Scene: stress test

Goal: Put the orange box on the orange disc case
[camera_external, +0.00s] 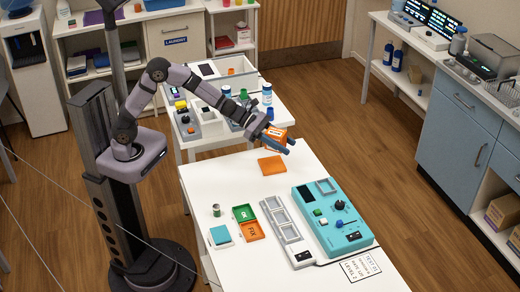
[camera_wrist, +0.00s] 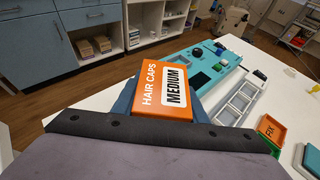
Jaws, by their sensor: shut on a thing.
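My gripper (camera_external: 280,141) is shut on the orange box (camera_external: 276,131), near the far end of the white table. In the wrist view the box (camera_wrist: 160,88) sits between the blue fingers, with "HAIR CAPS" and "MEDIUM" printed on the face in view. A flat orange square, which looks like the orange disc case (camera_external: 271,166), lies on the table just below the box in the external view. The box appears raised and apart from it; the exact height is hard to tell. The case is hidden in the wrist view.
A teal control panel (camera_external: 318,228), a grey slotted tray (camera_external: 279,221), green and orange bins (camera_external: 250,231) and a small can (camera_external: 216,210) stand nearer on the table (camera_external: 215,178). A second table (camera_external: 181,136) with bottles and devices is behind. Table left of the case is clear.

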